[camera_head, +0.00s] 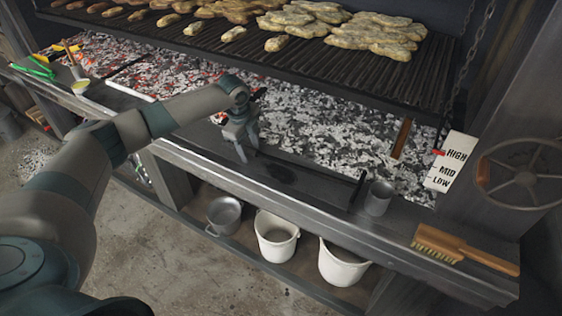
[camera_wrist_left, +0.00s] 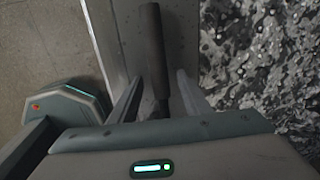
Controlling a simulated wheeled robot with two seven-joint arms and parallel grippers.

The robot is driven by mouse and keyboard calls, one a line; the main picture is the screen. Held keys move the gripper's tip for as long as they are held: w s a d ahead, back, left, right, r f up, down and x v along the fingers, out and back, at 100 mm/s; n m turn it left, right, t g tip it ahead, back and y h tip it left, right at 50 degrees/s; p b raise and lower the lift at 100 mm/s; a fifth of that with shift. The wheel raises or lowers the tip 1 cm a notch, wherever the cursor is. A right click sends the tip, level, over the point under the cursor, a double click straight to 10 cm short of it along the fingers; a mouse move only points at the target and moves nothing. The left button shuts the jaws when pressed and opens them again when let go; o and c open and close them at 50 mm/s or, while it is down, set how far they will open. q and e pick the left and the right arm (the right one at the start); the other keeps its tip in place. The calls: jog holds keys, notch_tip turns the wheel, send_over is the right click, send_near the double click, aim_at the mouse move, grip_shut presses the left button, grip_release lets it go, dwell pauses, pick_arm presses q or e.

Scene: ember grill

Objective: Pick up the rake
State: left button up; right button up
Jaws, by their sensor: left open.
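The rake's dark round handle (camera_wrist_left: 153,45) lies along the grey ledge in the left wrist view. It runs between my two fingers, and its lower part is hidden by the gripper body. My left gripper (camera_head: 242,156) is open and points down over the ledge in the head view; it also shows in the left wrist view (camera_wrist_left: 157,98), with a finger on each side of the handle. A thin dark bar (camera_head: 312,169) runs right from there along the ember edge to a short crosspiece. It looks like the rake's shaft, but I cannot be sure. My right gripper is out of view.
Glowing and grey embers (camera_head: 310,125) lie behind the ledge, under a grate (camera_head: 350,72) with food. A metal cup (camera_head: 378,198) and a wooden brush (camera_head: 455,248) stand and lie on the ledge to the right. White buckets (camera_head: 276,236) are on the lower shelf.

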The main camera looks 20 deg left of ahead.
pick_arm(q)
grip_shut()
jog(key=shift+w+r, duration=0.1)
